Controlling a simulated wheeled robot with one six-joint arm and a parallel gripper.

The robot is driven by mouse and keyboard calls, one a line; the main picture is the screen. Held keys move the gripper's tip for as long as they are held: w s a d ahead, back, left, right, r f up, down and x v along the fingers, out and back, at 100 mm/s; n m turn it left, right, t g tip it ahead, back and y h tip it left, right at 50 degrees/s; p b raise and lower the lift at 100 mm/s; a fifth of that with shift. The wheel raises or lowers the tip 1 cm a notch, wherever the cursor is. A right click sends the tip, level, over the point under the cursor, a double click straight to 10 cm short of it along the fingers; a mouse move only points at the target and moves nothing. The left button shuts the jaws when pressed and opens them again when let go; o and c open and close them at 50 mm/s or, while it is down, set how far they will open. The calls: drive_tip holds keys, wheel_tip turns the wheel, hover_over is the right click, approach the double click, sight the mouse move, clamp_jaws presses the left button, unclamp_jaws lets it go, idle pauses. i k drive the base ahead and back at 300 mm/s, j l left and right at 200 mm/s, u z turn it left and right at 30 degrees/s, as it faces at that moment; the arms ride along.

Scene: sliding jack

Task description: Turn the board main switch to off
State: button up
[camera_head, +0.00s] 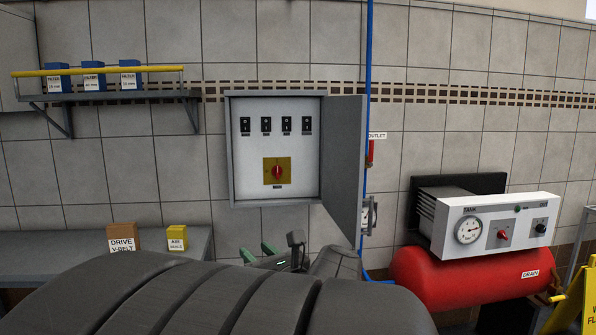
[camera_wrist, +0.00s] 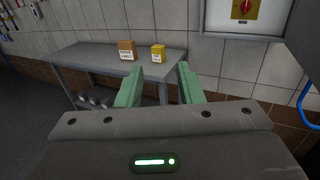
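The board (camera_head: 276,180) is an open grey wall cabinet with its door (camera_head: 343,165) swung out to the right. Its main switch (camera_head: 278,172) is a red rotary knob on a yellow plate, low in the panel. The knob also shows at the top right of the wrist view (camera_wrist: 246,7). A row of several small black switches (camera_head: 266,125) sits above it. My gripper (camera_wrist: 160,76) has green fingers, spread apart with nothing between them. It is below the board, apart from the knob. In the head view, my arm hides part of the gripper.
A grey bench (camera_head: 195,243) at left holds a drive V-belt box (camera_head: 123,238) and a small yellow box (camera_head: 177,239). A shelf (camera_head: 110,96) is above. At right are a red tank (camera_head: 470,280), its white gauge panel (camera_head: 495,225) and a blue pipe (camera_head: 368,60).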

sight(277, 170)
drive_tip(key=i+j+z, duration=0.45)
drive_tip(key=i+j, duration=0.3)
drive_tip(key=i, duration=0.2)
drive_tip(key=i+j+z, duration=0.4)
drive_tip(key=i+j, duration=0.45)
drive_tip(key=j, duration=0.25)
